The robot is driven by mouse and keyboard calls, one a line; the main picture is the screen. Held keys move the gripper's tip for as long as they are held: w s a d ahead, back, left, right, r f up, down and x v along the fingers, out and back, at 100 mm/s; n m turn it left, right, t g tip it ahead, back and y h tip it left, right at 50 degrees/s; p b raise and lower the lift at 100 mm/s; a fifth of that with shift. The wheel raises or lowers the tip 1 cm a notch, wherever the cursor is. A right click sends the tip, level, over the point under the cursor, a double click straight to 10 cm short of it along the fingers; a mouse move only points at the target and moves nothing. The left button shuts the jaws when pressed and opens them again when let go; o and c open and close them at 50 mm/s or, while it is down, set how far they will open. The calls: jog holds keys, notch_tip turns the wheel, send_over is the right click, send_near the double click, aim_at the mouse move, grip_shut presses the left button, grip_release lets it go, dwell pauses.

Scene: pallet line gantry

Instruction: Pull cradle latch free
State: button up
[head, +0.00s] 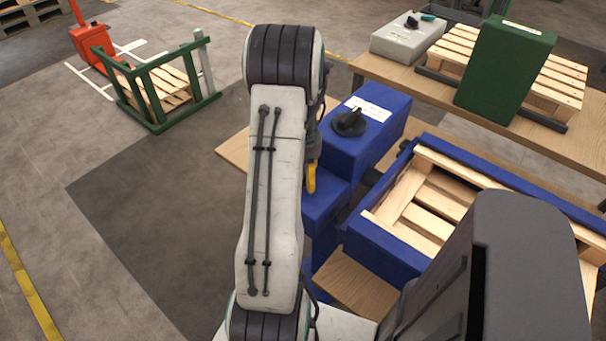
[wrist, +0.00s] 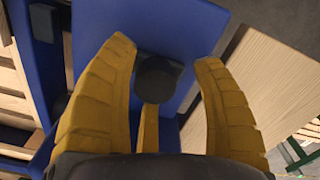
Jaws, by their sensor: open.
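In the wrist view a dark round knob (wrist: 158,78) stands against a blue surface, between my spread yellow fingers. A narrow yellow bar (wrist: 148,130) lies below the knob; I cannot tell whether it belongs to the latch. My gripper (wrist: 165,52) is open, with a gap on both sides of the knob and nothing gripped. The blue cradle (head: 385,245) holding a wooden pallet (head: 425,215) is to the right.
A black rotary handle (head: 348,122) sits on top of the blue housing. A wooden bench (head: 480,120) behind carries a green box (head: 505,68) and a grey box (head: 407,40). A green rack (head: 165,85) stands at the left. Open floor lies left of my arm.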

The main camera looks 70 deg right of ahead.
notch_tip(320, 180, up, 12)
dwell(0.7)
jog(key=shift+d, duration=0.1)
dwell(0.6)
